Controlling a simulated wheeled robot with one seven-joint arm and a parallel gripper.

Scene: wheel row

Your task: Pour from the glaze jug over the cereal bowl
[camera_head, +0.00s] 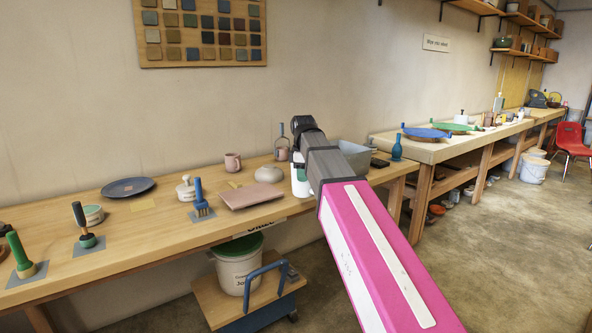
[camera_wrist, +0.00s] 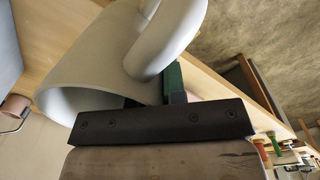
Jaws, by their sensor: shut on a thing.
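The glaze jug, pale grey-white with a looped handle, fills the upper left of the wrist view (camera_wrist: 100,60). My gripper (camera_wrist: 172,88) is shut on it, with a green finger pad against the jug near the handle. In the head view a white part of the jug (camera_head: 300,184) shows beside my arm above the bench, and my arm hides the rest. I cannot tell the jug's tilt or what is inside it. I cannot clearly make out the cereal bowl; a rounded beige piece (camera_head: 269,173) on the bench left of the jug may be it.
A grey bin (camera_head: 354,156) and a blue bottle (camera_head: 397,149) stand right. A bucket (camera_head: 239,266) sits below.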

